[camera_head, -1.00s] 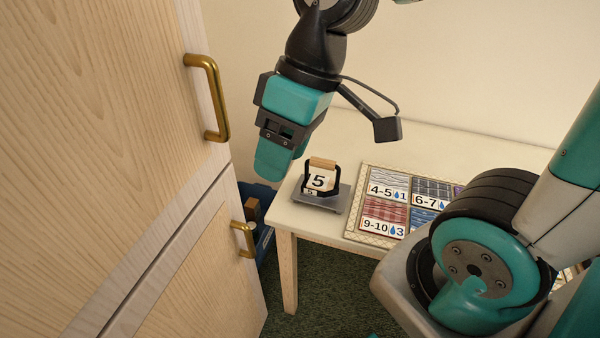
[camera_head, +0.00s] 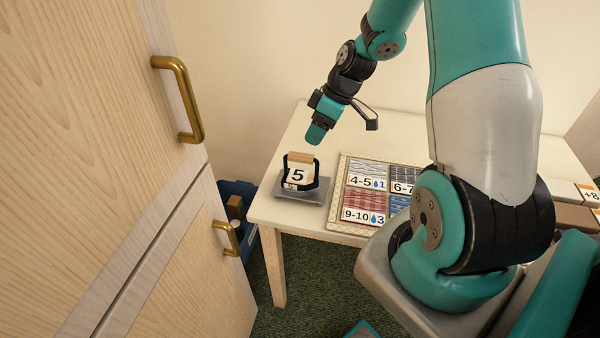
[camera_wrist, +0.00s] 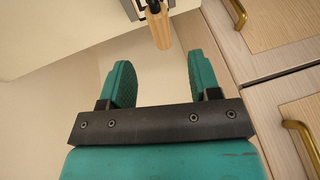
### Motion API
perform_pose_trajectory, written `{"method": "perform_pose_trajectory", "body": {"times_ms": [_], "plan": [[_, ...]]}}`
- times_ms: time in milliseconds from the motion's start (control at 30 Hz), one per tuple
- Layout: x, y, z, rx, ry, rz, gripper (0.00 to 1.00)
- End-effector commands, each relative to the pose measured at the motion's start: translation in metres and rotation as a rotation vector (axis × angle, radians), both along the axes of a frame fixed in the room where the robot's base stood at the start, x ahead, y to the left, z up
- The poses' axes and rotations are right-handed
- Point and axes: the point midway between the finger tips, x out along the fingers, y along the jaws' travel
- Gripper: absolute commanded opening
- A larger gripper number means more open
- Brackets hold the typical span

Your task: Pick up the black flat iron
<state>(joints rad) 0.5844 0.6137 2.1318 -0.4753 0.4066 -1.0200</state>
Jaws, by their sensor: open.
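The black flat iron (camera_head: 317,193) stands at the left end of the cream table, with a flat dark base, a black handle frame and a light wooden grip. A white card marked 5 shows within the handle frame. My gripper (camera_head: 316,134) is above the table, behind and slightly right of the iron, apart from it. In the wrist view my gripper (camera_wrist: 160,60) is open and empty, its two teal fingers spread. The iron's wooden grip (camera_wrist: 161,30) is at the top edge there, beyond the fingertips; most of the iron is cut off.
A patterned board (camera_head: 335,217) with numbered squares lies right of the iron, partly hidden by my arm. A wooden cabinet (camera_head: 90,130) with brass handles stands close on the left. A blue bin (camera_head: 247,246) is on the floor between cabinet and table.

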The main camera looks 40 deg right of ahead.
Motion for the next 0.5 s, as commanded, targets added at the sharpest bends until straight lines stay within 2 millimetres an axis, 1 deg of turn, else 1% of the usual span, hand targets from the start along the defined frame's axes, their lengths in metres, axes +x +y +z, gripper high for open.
{"method": "perform_pose_trajectory", "body": {"times_ms": [33,133,200,367,500], "plan": [[0.002,0.005,-0.01,0.003,0.005,0.003,0.57],[0.005,0.011,-0.024,0.002,0.002,0.001,0.57],[0.007,0.014,-0.031,0.0,0.002,0.0,0.57],[0.009,0.018,-0.039,0.0,0.001,0.001,0.57],[0.014,0.027,-0.055,0.001,0.003,0.002,0.57]]}}
